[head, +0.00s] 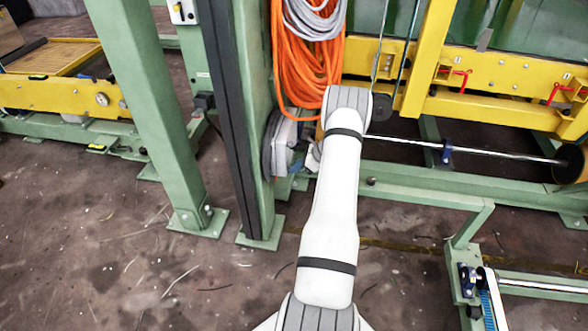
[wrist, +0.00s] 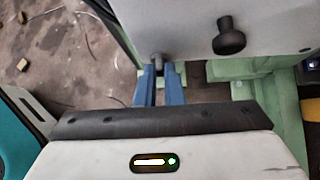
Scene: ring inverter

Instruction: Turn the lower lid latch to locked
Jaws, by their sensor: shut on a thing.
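A pale grey lid panel (wrist: 190,22) fills the top of the wrist view. A dark latch knob (wrist: 157,58) sits at its edge, between the two blue fingertips of my gripper (wrist: 159,72). My gripper is shut on this latch, and the fingers hide part of it. A second black knob (wrist: 229,40) stands out from the panel to the right, clear of the fingers. I cannot tell the latch's exact angle. In the head view my white arm hides most of the work spot beside the green post.
Orange hoses (head: 300,60) hang on the green post (head: 235,120) above the arm. A yellow beam (head: 490,70) and a metal rod (head: 480,150) run to the right. A green frame (head: 420,198) stands low at the right. The stained floor (head: 120,270) at the left front is mostly open.

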